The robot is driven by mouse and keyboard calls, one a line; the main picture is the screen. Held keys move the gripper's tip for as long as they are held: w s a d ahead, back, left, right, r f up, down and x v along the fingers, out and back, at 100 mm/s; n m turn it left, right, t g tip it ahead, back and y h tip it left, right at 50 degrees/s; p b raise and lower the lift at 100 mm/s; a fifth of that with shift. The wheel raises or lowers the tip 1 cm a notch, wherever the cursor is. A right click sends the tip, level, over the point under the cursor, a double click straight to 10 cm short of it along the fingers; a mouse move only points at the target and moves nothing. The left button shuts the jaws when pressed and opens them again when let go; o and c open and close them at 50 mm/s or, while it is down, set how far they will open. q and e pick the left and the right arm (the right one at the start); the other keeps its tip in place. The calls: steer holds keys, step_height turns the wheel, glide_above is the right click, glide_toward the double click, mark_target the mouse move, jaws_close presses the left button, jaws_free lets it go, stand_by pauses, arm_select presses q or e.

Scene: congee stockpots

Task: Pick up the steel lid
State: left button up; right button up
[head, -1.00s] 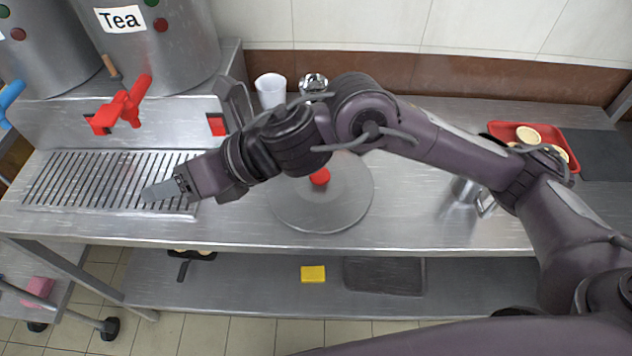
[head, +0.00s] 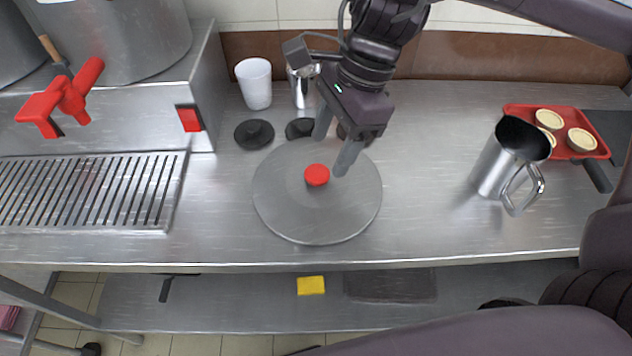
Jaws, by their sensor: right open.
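The steel lid (head: 318,222) lies flat on the steel counter, a round grey disc with a red knob (head: 317,175) at its middle. My right gripper (head: 328,158) hangs over the back half of the lid, fingers pointing down. Its two fingers are spread apart, one to the left and one to the right of the knob's back side, with nothing between them. I cannot tell how high the fingertips are above the lid. My left gripper does not show.
A white cup (head: 254,83) and a dark round object (head: 254,134) stand behind the lid. A steel jug (head: 497,165) and a red tray (head: 597,150) with tarts are at the right. A drip grate (head: 85,190) and urn with red tap (head: 66,100) are at the left.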

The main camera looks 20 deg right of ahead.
mark_target(318, 172)
steer(key=x, duration=0.4)
steer(key=w+x, duration=0.1)
steer(key=x, duration=0.1)
steer(key=shift+f, duration=0.2)
steer(key=shift+d, duration=0.1)
steer(key=shift+s, duration=0.1)
steer(key=shift+c, duration=0.2)
steer(key=c, duration=1.1)
steer(key=shift+r, duration=0.1)
